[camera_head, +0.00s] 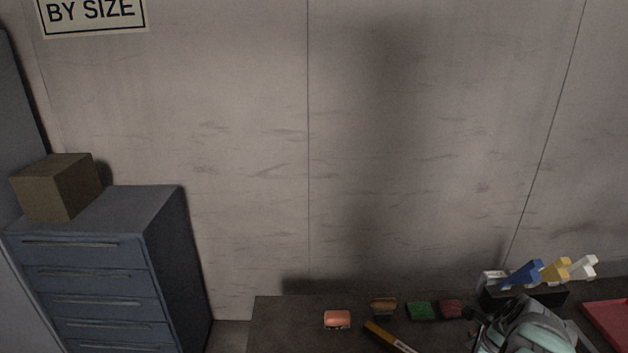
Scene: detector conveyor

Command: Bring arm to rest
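My arm and gripper do not show in the head view. A tall soft shadow falls on the wall (250,150) right of centre; I cannot tell what casts it.
A box (57,187) sits on a blue drawer cabinet (95,270).

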